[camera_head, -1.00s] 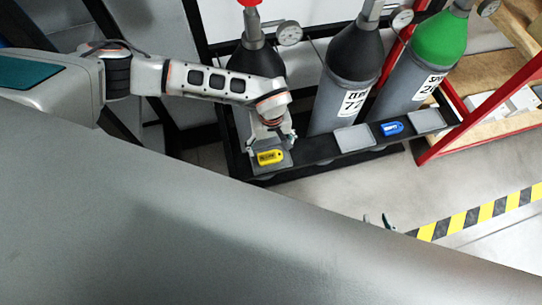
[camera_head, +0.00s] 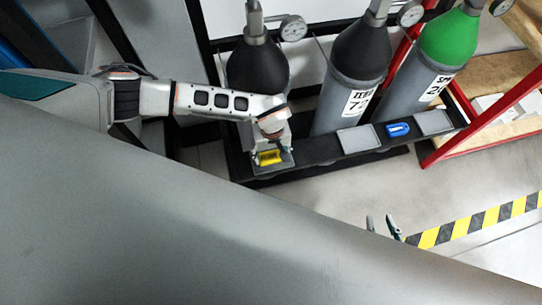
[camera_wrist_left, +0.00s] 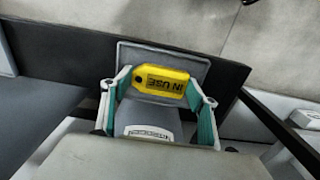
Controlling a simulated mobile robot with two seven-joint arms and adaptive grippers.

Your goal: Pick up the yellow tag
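The yellow tag (camera_head: 270,158) lies on a grey square pad at the left end of the dark rack ledge. In the left wrist view the tag (camera_wrist_left: 161,84) reads "IN USE". My left gripper (camera_head: 270,150) is directly over it, pointing down. In the wrist view its teal-padded fingers stand apart, one at each end of the tag; the gap to the tag is very small, and I cannot tell whether they touch it. My right gripper (camera_head: 383,227) shows only as two separated fingertips above my grey body at the lower middle.
A blue tag (camera_head: 397,130) lies on the same ledge, between two grey pads (camera_head: 357,139) (camera_head: 433,122). Gas cylinders with gauges stand behind: a black-topped one (camera_head: 258,68), another marked 72 (camera_head: 348,95), and a green-topped one (camera_head: 449,38). A red-framed shelf (camera_head: 490,103) is at right.

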